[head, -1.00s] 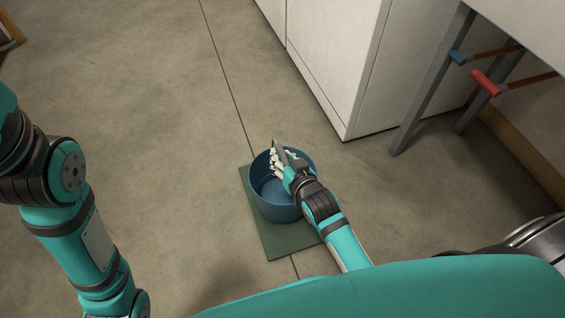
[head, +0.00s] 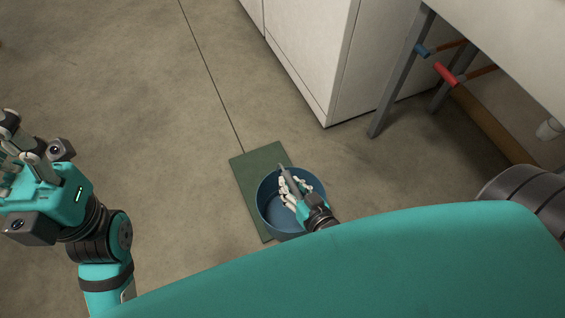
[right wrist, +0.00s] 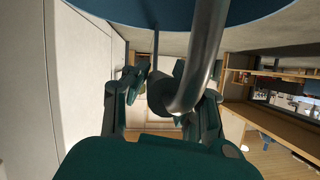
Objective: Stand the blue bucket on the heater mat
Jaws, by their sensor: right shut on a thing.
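The blue bucket (head: 263,212) shows from above in the head view, over the near right part of the green heater mat (head: 254,170). Its right side reaches past the mat's edge in the picture. I cannot tell whether its base touches the mat. My right gripper (head: 288,183) is over the bucket's opening, shut on its handle. In the right wrist view the grey metal handle (right wrist: 207,55) runs between the fingers, and the blue bucket (right wrist: 240,10) fills the top edge. My left gripper (head: 22,148) is at the far left, away from the bucket, partly cut off.
A white cabinet (head: 310,60) stands behind the mat. To its right is a table (head: 500,40) with grey legs and pipes with blue (head: 421,50) and red (head: 446,74) handles beneath. The concrete floor (head: 130,120) left of the mat is clear.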

